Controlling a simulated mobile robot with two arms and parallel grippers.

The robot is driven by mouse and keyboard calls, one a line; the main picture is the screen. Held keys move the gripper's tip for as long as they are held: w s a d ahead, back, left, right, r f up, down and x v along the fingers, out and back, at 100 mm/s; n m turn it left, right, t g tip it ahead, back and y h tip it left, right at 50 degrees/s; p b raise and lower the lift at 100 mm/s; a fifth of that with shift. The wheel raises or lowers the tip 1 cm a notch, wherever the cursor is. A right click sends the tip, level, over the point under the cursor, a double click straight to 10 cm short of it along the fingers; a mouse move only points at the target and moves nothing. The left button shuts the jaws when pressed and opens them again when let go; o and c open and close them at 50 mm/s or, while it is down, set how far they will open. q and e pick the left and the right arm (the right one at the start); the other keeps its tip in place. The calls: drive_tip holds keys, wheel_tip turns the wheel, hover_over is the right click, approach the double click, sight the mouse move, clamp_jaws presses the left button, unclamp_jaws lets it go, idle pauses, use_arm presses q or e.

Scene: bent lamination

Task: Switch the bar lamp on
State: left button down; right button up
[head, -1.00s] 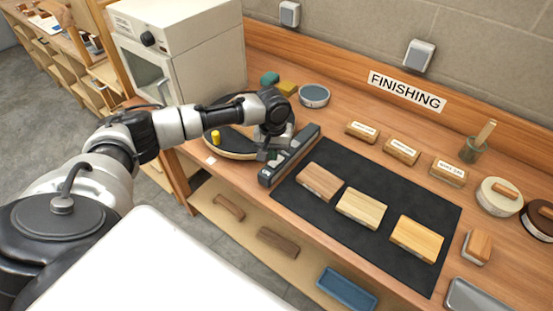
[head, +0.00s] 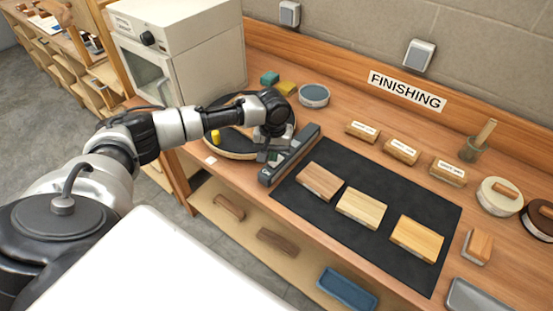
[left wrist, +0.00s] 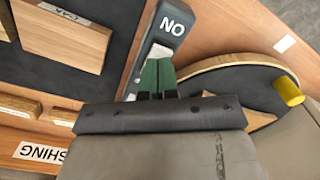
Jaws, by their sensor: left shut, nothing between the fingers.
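The bar lamp (head: 295,150) is a long dark grey bar lying at the left edge of the black mat on the bench. In the left wrist view its dark body (left wrist: 172,32) carries white letters that look like "NO" and a pale switch rocker (left wrist: 157,53). I cannot tell whether the lamp is lit. My left gripper (head: 268,156) is over the near part of the bar. Its green fingertips (left wrist: 158,62) are shut and empty, right at the rocker, partly hiding it. Contact is unclear. My right gripper is not in view.
Three wooden boards (head: 361,208) lie on the black mat (head: 355,172). A round dark tray with a yellow peg (head: 215,137) is left of the bar, under my arm. A white oven (head: 205,55) stands behind. Labelled blocks (head: 401,151) and tins line the back right.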

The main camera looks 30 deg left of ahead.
use_arm(q)
drive_tip(key=shift+f, duration=0.95)
idle(0.3)
wheel_tip(320, 180, up, 7)
drive_tip(key=p, duration=0.8)
idle(0.6)
